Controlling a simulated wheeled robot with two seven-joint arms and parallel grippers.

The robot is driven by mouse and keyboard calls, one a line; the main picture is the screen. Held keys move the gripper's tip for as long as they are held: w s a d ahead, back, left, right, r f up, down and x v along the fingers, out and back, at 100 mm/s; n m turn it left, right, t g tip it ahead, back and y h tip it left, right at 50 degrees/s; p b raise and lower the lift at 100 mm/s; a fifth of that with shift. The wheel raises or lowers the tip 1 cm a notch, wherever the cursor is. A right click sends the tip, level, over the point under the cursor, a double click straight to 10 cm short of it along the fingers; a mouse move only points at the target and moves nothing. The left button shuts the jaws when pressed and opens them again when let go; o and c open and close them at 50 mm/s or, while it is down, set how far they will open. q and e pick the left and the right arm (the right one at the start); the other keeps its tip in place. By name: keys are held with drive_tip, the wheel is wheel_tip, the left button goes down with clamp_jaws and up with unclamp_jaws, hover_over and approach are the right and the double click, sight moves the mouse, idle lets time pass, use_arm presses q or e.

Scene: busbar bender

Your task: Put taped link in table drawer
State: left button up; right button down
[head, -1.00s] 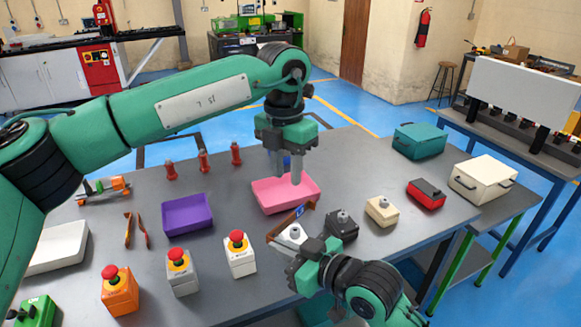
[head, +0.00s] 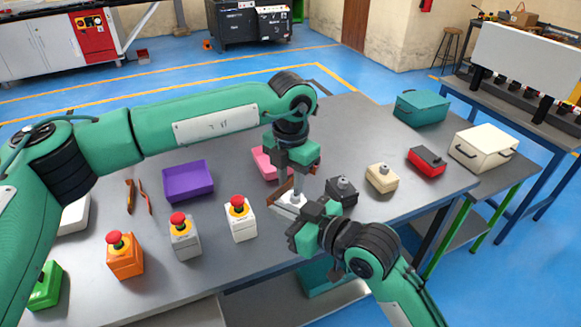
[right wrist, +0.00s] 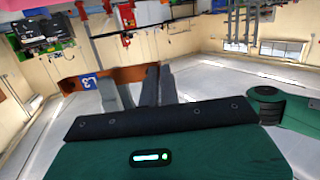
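The taped link, a brown copper-coloured bar with a blue tape patch, shows in the head view (head: 281,189). In the right wrist view the link (right wrist: 88,81) has "L3" on its tape. My right gripper (head: 298,232) is shut on one end of it; in the right wrist view its grey fingers (right wrist: 158,85) close over that end. My left gripper (head: 296,193) points down right beside the link. Whether its fingers are open or touch the link is hidden. A teal box-like part (head: 320,279) shows below the table's front edge; I cannot tell if it is the drawer.
The pink tray (head: 262,160) is partly behind my left gripper. On the table (head: 225,272) stand a purple tray (head: 188,181), several red-button boxes, a black box (head: 342,191), a beige box (head: 382,178) and a red box (head: 427,160). A teal case and a white case stand farther right.

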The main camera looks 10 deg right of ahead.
use_arm(q)
drive_tip(key=shift+f, duration=0.1)
clamp_jaws()
use_arm(e)
drive_tip(key=c, duration=1.6)
unclamp_jaws()
